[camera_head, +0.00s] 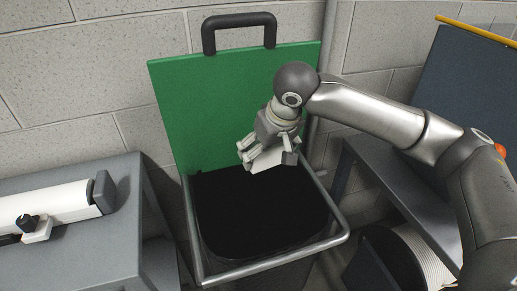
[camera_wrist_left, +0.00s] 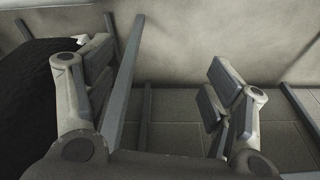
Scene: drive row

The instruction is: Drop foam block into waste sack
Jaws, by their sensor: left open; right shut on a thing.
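The waste sack (camera_head: 262,215) is black and hangs open in a metal frame with a raised green lid (camera_head: 200,105) behind it. My right gripper (camera_head: 268,154) is over the back part of the opening, pointing down and left. It is shut on a pale block (camera_head: 270,160), which looks like the foam block and is partly hidden by the fingers. A black surface, perhaps the sack (camera_wrist_left: 28,95), lies at the left of that view.
The metal rim (camera_head: 335,238) surrounds the opening. At the right stand a dark grey table and panel (camera_head: 465,90), with a white spool (camera_head: 418,258) below. A block wall closes the back.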

